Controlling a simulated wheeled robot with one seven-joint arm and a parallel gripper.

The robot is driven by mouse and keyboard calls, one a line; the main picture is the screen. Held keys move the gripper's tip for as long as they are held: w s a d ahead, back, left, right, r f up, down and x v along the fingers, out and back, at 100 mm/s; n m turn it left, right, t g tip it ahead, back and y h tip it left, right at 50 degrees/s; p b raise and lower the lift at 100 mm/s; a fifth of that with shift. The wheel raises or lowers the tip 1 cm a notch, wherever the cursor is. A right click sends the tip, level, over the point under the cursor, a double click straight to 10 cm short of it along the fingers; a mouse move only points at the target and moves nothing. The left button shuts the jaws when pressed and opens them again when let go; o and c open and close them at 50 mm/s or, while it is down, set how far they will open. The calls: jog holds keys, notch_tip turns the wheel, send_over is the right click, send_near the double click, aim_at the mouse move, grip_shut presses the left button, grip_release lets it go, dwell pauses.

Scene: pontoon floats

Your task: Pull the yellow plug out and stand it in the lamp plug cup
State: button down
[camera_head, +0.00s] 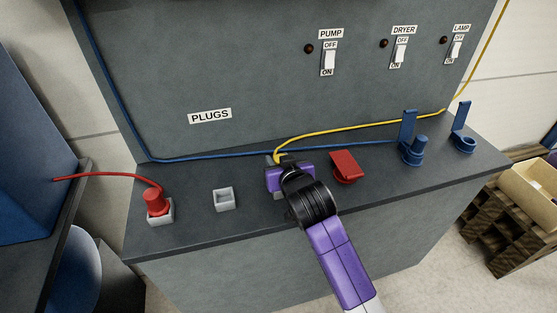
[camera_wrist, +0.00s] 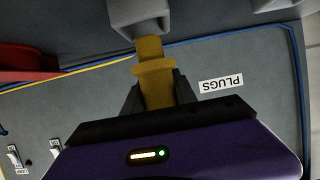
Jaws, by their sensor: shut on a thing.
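The yellow plug (camera_wrist: 155,85) is between the fingers of my gripper (camera_wrist: 158,92), which is shut on it in the wrist view. Its narrower end meets a grey square socket (camera_wrist: 138,14); I cannot tell how far it sits inside. In the head view my gripper (camera_head: 283,178) hides most of the plug and socket, with the yellow cable (camera_head: 345,127) rising behind it. The blue cup (camera_head: 464,145) below the LAMP switch (camera_head: 456,48) at the far right has its lid raised and looks empty.
A blue plug (camera_head: 421,146) stands in the neighbouring blue cup, its lid raised. A red lid (camera_head: 346,164) is just right of my gripper. An empty grey socket (camera_head: 224,199) and a red plug (camera_head: 156,202) are left. The blue cable (camera_head: 210,158) runs along the panel's foot.

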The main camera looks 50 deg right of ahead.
jog(key=shift+f+b, duration=1.15)
jog(key=shift+f, duration=0.6)
jog(key=c, duration=0.9)
grip_release()
jog(key=shift+b+v, duration=0.45)
jog(key=shift+v, duration=3.5)
jog(key=shift+a+f, duration=0.1)
jog(key=shift+f, duration=0.05)
jog(key=s+a+f, duration=0.1)
jog(key=a, duration=0.1)
jog(key=s+a+f+n+y, duration=0.1)
jog(key=s+a+f, duration=0.1)
jog(key=s+a+f+n+t, duration=0.1)
jog(key=a, duration=0.1)
jog(key=shift+s+a+f+y, duration=0.25)
jog(key=shift+s+a+y, duration=0.1)
jog(key=shift+a+y, duration=0.05)
jog(key=s+a+r+n+t+y, duration=0.1)
jog(key=s+a+y, duration=0.1)
jog(key=s+a, duration=0.2)
jog(key=s+a+n+y, duration=0.1)
jog(key=s+a, duration=0.3)
jog(key=s, duration=0.7)
jog(key=s+a+r+n+t+y, duration=0.1)
jog(key=s+a+n+y, duration=0.1)
jog(key=s+a, duration=0.3)
jog(key=s, duration=0.3)
jog(key=shift+r+n+t+y, duration=0.3)
jog(key=shift+r+n, duration=0.05)
jog(key=shift+n, duration=0.05)
